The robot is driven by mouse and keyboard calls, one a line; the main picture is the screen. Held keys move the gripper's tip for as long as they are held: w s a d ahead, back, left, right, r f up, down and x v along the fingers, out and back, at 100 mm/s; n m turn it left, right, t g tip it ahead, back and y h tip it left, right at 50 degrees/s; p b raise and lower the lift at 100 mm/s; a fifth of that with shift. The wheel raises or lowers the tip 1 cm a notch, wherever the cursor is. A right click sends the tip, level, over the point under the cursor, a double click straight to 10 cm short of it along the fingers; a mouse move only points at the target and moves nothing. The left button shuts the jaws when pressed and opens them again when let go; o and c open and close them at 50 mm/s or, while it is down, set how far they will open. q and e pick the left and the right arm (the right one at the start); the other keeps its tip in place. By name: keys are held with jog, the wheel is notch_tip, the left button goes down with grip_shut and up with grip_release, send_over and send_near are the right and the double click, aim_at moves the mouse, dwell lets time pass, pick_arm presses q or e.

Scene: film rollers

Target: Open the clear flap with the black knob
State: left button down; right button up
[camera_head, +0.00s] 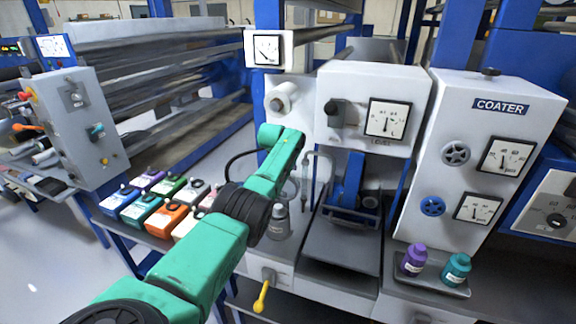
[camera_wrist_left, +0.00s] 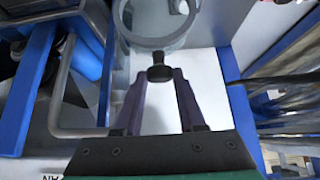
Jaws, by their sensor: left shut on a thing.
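In the left wrist view the black knob (camera_wrist_left: 159,71) sits between the tips of my left gripper (camera_wrist_left: 157,80), which is shut on it. A round, see-through rim (camera_wrist_left: 155,38) lies just beyond the knob and looks like part of the clear flap; I cannot tell how far the flap is open. My right gripper is in neither view.
A white box with a dial (camera_head: 388,119) and its own dark knob (camera_head: 335,108) stands right of my arm.

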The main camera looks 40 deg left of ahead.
pick_arm(q)
jog(key=shift+w+a+r, duration=0.1)
jog(key=shift+w+r, duration=0.15)
jog(key=shift+r, duration=0.2)
jog(key=c, duration=0.6)
grip_release()
jog(key=shift+o, duration=0.5)
jog(key=shift+f, duration=0.2)
jog(key=shift+s, duration=0.1)
jog(key=p+v, duration=0.3)
jog(key=p, duration=0.3)
jog(key=shift+w+r, duration=0.1)
jog(key=shift+w, duration=0.1)
jog(key=p+v, duration=0.4)
jog(key=v, duration=0.7)
jog(key=shift+s, duration=0.45)
